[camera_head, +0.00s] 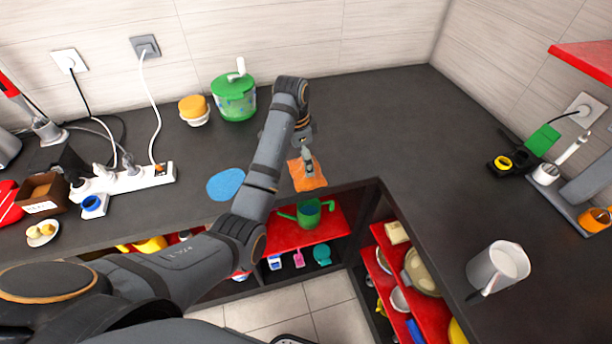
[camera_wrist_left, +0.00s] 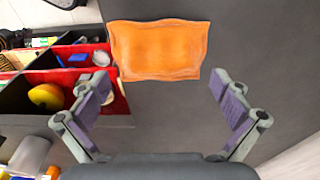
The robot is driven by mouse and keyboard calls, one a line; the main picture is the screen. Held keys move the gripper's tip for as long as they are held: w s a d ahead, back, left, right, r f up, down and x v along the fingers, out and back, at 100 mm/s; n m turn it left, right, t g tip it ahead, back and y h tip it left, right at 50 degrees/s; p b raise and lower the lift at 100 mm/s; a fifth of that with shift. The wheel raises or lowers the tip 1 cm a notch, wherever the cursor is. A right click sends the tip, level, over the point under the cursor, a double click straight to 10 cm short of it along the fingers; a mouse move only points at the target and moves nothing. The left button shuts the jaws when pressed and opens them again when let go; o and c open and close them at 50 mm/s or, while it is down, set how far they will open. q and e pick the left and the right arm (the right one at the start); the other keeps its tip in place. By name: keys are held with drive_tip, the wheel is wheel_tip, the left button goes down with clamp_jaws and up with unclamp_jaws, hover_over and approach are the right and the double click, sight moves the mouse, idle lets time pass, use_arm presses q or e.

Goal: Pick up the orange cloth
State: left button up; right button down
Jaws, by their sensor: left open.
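The orange cloth (camera_head: 307,176) lies flat on the dark counter near its front edge in the head view. In the left wrist view the cloth (camera_wrist_left: 160,50) is a whole orange rectangle just beyond the fingertips. My left gripper (camera_head: 309,160) is above the cloth and hides part of it in the head view. In the left wrist view my left gripper (camera_wrist_left: 160,95) is open, its two fingers wide apart with nothing between them. My right gripper is not in view.
A blue round mat (camera_head: 226,184) lies left of the cloth. A green-lidded container (camera_head: 234,98) and an orange-topped jar (camera_head: 194,109) stand behind. A white pitcher (camera_head: 498,266) stands on the right counter. The corner counter is clear.

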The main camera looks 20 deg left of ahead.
use_arm(q)
drive_tip(key=f, duration=0.3)
drive_tip(key=shift+w+d+f+p, duration=0.2)
drive_tip(key=shift+d+f+p, duration=0.05)
drive_tip(key=shift+d+p, duration=0.1)
drive_tip(key=c, duration=1)
drive_tip(key=shift+r, duration=0.15)
drive_tip(key=shift+r, duration=0.3)
wheel_tip(320, 180, up, 3)
drive_tip(key=shift+f, duration=0.1)
drive_tip(key=s+a+r+p, duration=0.2)
drive_tip(key=s+r+p, duration=0.7)
drive_tip(key=s+p, duration=0.5)
drive_tip(key=shift+a+r+p, duration=0.2)
drive_tip(key=shift+a+p, duration=0.15)
drive_tip(key=shift+p, duration=0.3)
drive_tip(key=shift+w, duration=0.1)
